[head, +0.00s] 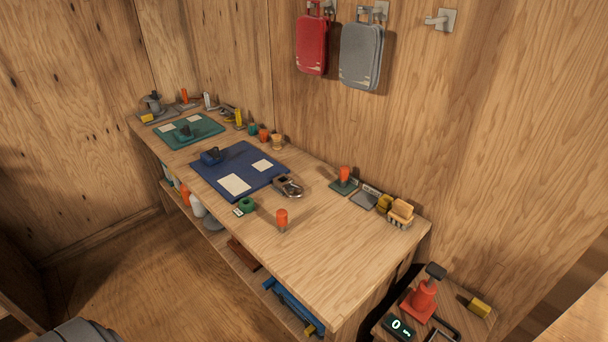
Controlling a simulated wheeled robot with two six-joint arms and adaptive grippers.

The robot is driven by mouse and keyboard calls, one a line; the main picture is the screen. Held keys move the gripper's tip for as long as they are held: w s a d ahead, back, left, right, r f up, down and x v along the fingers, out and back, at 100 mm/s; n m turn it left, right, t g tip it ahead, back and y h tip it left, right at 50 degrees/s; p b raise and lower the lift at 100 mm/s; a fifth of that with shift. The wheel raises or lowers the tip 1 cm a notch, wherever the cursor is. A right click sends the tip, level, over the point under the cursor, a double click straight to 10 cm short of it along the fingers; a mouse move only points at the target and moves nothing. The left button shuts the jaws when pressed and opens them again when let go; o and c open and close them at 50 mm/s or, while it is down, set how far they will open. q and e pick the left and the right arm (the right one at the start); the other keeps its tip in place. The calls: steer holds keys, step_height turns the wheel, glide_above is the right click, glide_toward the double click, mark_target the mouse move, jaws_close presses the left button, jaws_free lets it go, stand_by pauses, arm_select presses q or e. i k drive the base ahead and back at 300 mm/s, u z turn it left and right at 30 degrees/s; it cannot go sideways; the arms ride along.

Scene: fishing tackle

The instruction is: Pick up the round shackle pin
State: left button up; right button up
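A grey metal piece, which looks like a shackle (288,186), lies on the wooden workbench (330,235) beside the right corner of the blue mat. I cannot make out a separate round pin on it at this size. An orange-topped piece with a short pale lower part (281,217) stands upright on the bare wood in front of it. A similar orange-topped piece (345,174) stands on a dark green base near the wall. I cannot tell which of these, if any, is the round shackle pin. Neither of my grippers is in view.
A blue mat (226,171) and a green mat (205,137) hold cards and small tools. A green ring-like item (246,204) sits near the front edge. Small blocks (401,211) line the back right. The bench's right front is clear. A lower side table (380,323) holds a scale.

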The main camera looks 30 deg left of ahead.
mark_target(281, 214)
steer(key=u, duration=1.2)
